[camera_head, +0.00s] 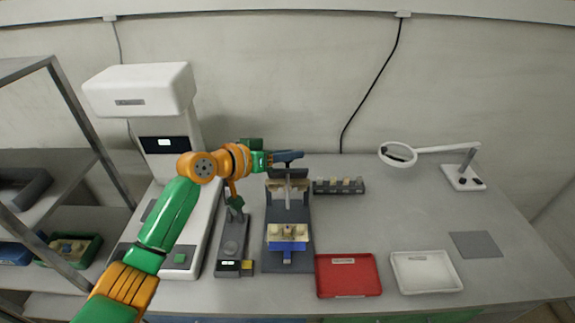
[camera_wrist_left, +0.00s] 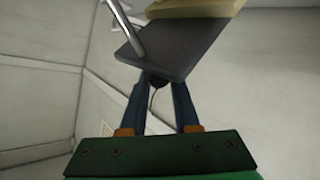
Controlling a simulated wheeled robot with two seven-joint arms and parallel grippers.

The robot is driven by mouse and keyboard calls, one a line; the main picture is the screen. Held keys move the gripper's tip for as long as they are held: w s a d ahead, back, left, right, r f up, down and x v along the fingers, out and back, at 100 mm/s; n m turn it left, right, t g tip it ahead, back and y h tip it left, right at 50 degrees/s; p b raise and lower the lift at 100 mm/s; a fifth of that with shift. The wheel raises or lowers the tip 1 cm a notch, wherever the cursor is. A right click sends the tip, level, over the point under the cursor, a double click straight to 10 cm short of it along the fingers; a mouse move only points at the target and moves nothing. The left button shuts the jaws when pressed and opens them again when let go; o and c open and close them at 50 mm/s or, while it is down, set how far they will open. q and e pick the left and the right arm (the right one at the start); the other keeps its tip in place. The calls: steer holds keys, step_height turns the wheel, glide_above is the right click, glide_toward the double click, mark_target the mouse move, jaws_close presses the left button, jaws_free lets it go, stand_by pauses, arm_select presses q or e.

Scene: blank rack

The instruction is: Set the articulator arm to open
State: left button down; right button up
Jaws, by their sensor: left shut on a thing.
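The articulator (camera_head: 275,215) stands on the bench in the middle of the head view. A cream cast (camera_head: 287,231) sits low at its front on a blue mount. Its dark upper arm (camera_head: 289,173) is raised at the back, with a second cream cast and a silver rod. In the wrist view the upper arm (camera_wrist_left: 180,50) shows as a dark plate with rod and cast. My left gripper (camera_head: 287,157) is at the raised end of this arm. Its blue fingers (camera_wrist_left: 158,88) are shut on the plate's near edge, at a dark knob. My right gripper is out of view.
A red tray (camera_head: 348,290) and a white tray (camera_head: 427,287) lie at the front right. A small rack of blocks (camera_head: 339,190) is behind. A grey device (camera_head: 232,245) and a tall white machine (camera_head: 140,90) stand left. A magnifier lamp (camera_head: 463,177) is at right.

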arm_select(q)
steer(key=shift+w+d+r, duration=0.1)
steer(key=shift+w+r, duration=0.3)
steer(key=shift+w, duration=0.35)
steer(key=c, duration=1.2)
jaws_free()
steer(key=shift+w+f, duration=0.2)
steer(key=shift+c, duration=0.2)
steer(key=o, duration=0.6)
steer(key=shift+w+f, duration=0.15)
steer(key=shift+w, duration=0.15)
steer(key=shift+s, duration=0.35)
steer(key=b+v, duration=0.2)
steer(key=v, duration=0.5)
steer(key=shift+a, duration=0.25)
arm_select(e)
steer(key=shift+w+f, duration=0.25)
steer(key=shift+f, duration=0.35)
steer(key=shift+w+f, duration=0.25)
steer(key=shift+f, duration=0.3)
